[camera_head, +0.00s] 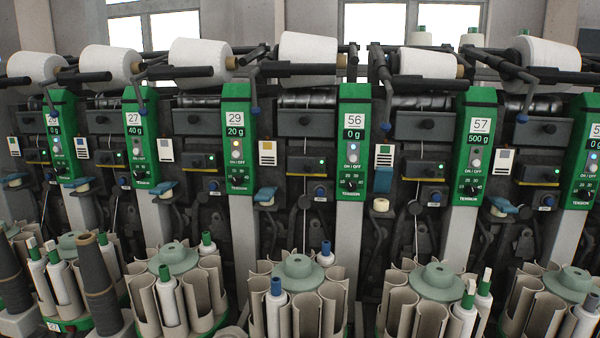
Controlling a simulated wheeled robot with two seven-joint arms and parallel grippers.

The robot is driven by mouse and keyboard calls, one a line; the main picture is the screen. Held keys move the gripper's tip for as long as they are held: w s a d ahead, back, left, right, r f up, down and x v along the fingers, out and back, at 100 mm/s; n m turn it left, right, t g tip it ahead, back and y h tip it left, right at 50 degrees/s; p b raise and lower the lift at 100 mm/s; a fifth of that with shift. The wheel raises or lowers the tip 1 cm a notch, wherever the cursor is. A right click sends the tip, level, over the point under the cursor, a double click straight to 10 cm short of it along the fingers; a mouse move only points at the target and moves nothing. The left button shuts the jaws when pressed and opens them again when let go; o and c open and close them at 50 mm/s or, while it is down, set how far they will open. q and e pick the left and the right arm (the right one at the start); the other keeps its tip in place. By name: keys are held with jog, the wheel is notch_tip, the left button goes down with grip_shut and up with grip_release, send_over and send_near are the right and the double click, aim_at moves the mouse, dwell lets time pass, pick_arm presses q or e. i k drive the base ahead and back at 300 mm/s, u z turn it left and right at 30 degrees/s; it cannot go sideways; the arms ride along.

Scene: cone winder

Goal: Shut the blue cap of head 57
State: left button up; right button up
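The green panel numbered 57 (475,145) stands right of centre and reads 500 g. To its left, between panels 56 and 57, a blue cap (383,180) stands raised and upright. A cream round piece (380,205) is exposed just below it. To the right of panel 57, another blue cap (503,205) lies nearly flat over its holder. The picture alone does not settle which of these two caps belongs to head 57. Neither of my grippers is in view.
Panel 56 (353,140) stands left of the raised cap. White yarn cones (427,63) sit on black arms along the top. Bobbin magazines (430,295) with upright cream pockets crowd the front below the heads. A blue cap lies flat beside panel 29 (265,194).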

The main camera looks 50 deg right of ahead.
aim_at(384, 178)
jog(key=u, duration=0.55)
jog(key=k, duration=0.9)
jog(key=z, duration=1.1)
jog(key=i, duration=0.4)
jog(key=u, duration=0.1)
